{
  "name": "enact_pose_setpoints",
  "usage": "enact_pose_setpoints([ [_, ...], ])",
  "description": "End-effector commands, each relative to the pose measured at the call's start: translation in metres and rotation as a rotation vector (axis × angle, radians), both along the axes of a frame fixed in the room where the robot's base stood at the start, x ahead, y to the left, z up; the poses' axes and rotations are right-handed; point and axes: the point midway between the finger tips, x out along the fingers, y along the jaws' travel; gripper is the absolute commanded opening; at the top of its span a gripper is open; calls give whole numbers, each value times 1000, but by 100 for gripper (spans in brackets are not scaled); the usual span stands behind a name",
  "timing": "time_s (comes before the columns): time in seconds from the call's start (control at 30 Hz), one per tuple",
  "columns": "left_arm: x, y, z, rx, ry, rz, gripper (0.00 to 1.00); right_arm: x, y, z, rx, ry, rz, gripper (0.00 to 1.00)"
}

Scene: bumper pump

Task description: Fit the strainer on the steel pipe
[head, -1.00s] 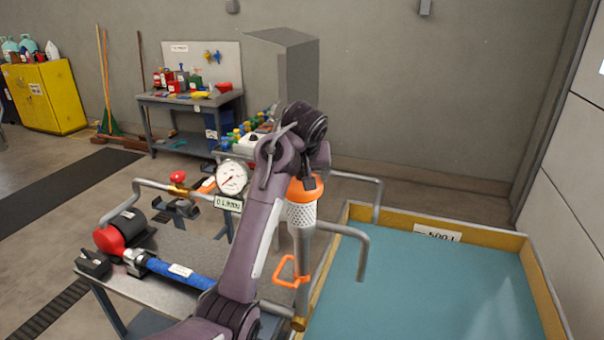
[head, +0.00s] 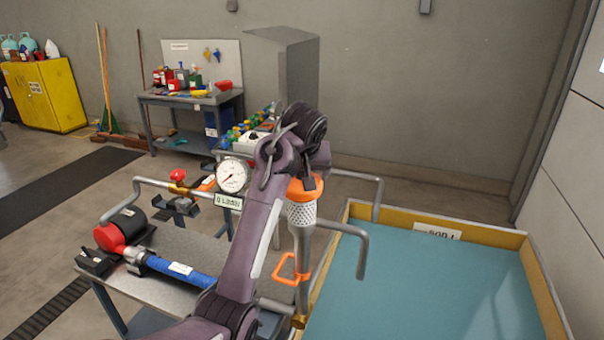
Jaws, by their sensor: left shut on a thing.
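The strainer (head: 302,215), a pale perforated sleeve with an orange collar, is upright in the middle of the head view. My left gripper (head: 306,183) is shut on it at the orange collar, seen from above and partly hidden by my own wrist. A grey steel pipe (head: 303,262) runs upright directly below the strainer, with an orange loop handle beside it and a brass end at the bottom. I cannot tell whether the strainer is seated on this pipe or only in line with it. My right gripper is not in view.
Another bent pipe (head: 363,250) reaches over the wooden-rimmed blue tank (head: 535,285) at right. A pressure gauge (head: 232,176) stands close left of my arm. A bench (head: 175,295) bears a red and black pump (head: 112,236) and a blue hose (head: 180,270).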

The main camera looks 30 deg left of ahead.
Motion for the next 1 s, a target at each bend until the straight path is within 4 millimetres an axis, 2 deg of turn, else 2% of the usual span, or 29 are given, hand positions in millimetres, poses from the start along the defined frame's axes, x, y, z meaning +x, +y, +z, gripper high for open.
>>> enact_pose_setpoints([
  [0.27, -1, 0, -5, -3, 14, 2, 42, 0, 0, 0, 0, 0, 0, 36],
  [0.3, -1, 0, -6, -3, 15, 3, 89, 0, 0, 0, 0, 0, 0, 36],
  [0.4, -1, 0, -6, -3, 15, 3, 100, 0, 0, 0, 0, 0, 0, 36],
  [1.0, 0, 0, 0, -2, 8, 2, 100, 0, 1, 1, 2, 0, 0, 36],
])
